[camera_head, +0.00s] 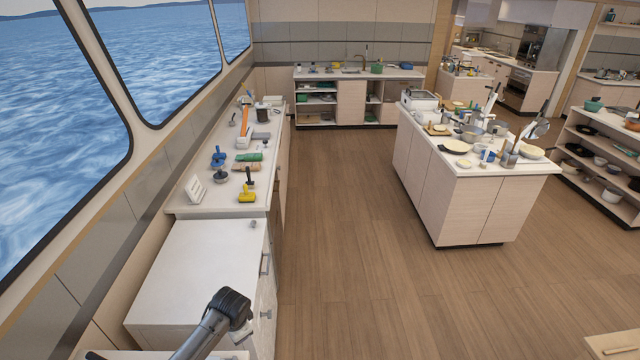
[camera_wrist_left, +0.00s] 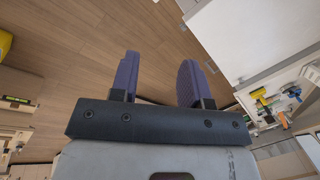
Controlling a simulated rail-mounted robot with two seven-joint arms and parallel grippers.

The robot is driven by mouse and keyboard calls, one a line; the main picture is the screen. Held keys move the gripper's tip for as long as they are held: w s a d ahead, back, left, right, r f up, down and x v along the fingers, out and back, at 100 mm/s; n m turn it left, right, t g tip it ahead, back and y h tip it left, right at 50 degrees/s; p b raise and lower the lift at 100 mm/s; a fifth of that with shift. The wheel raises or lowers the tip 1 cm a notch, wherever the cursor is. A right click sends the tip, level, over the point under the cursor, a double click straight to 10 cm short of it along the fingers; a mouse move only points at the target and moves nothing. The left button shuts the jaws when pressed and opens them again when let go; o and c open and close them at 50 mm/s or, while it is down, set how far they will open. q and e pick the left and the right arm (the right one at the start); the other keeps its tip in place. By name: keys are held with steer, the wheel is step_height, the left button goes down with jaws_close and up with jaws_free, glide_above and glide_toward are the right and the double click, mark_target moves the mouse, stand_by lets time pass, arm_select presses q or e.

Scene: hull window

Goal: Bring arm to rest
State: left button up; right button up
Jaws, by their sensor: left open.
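My left gripper (camera_wrist_left: 157,75) shows in the left wrist view with its two purple fingers apart. Nothing is between the fingers; wooden floor shows behind them. In the head view, a grey arm link of mine with a dark joint reaches in at the bottom left, over the white cabinet. The left fingers are not visible in the head view. My right gripper is in neither view.
A white cabinet (camera_head: 200,265) stands beside the window wall. Beyond it, a counter (camera_head: 210,197) holds several tools, including a yellow one (camera_head: 247,196). An island (camera_head: 470,205) with dishes stands right. The wooden floor (camera_head: 350,220) between is clear.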

arm_select(q)
steer(key=w+d+r+n+t, duration=0.15)
steer(key=d+r+t, duration=0.4)
steer(key=r, duration=0.85)
steer(key=s+d+r+n+t+h+p, duration=0.1)
steer(key=s+d+r+n+t+h, duration=0.15)
steer(key=s+r, duration=0.7)
steer(key=s+a+f+n+g+p, duration=0.1)
steer(key=s+f, duration=0.4)
steer(key=s, duration=0.6)
steer(key=s+a+f+n+g, duration=0.1)
steer(key=s+a+f+g, duration=0.2)
steer(key=s+f, duration=0.3)
steer(key=s+a+f+n+g+p, duration=0.1)
steer(key=s+f, duration=0.5)
steer(key=s, duration=1.1)
steer(key=shift+a+n+g+y+p, duration=0.3)
steer(key=shift+a+n+g+y, duration=0.15)
steer(key=shift+a+g, duration=0.4)
